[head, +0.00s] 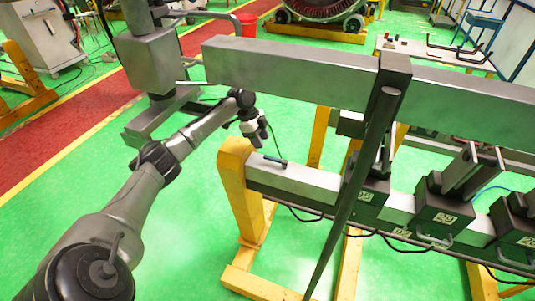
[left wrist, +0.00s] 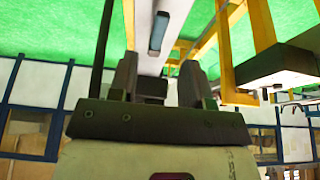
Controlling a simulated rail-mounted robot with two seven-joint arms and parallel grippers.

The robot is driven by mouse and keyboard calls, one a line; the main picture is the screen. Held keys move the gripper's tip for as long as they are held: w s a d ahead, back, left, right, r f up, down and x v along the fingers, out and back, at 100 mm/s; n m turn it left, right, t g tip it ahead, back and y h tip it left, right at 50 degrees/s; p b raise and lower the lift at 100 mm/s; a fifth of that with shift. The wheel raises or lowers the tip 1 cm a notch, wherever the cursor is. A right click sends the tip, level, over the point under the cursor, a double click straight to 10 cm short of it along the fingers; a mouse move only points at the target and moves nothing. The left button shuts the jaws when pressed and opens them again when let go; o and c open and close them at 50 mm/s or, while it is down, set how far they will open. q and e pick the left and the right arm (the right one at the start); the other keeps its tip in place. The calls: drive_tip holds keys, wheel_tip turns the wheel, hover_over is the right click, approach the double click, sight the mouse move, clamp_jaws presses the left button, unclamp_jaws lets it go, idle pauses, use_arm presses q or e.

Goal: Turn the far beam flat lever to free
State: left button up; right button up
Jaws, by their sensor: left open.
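A small dark blue-grey flat lever (head: 275,161) lies on top of the light grey lower beam (head: 310,178), near its left end, roughly along the beam. In the left wrist view the lever (left wrist: 158,32) shows beyond the fingertips, between their lines, lengthwise up the picture. My left gripper (head: 262,138) is just above and left of the lever in the head view. Its two fingers (left wrist: 160,70) stand apart with nothing between them, and it looks clear of the lever. Whether this lever is the far beam's one I cannot tell for sure. My right gripper is not in view.
A thick grey upper beam (head: 290,75) runs above and behind the lower one. A long dark rod (head: 345,195) slants down in front of both. Dark numbered blocks (head: 445,215) hang along the lower beam. Yellow supports (head: 240,190) hold it. Green floor is open at left.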

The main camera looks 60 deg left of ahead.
sight(269, 156)
use_arm(q)
drive_tip(key=shift+x, duration=3.5)
clamp_jaws()
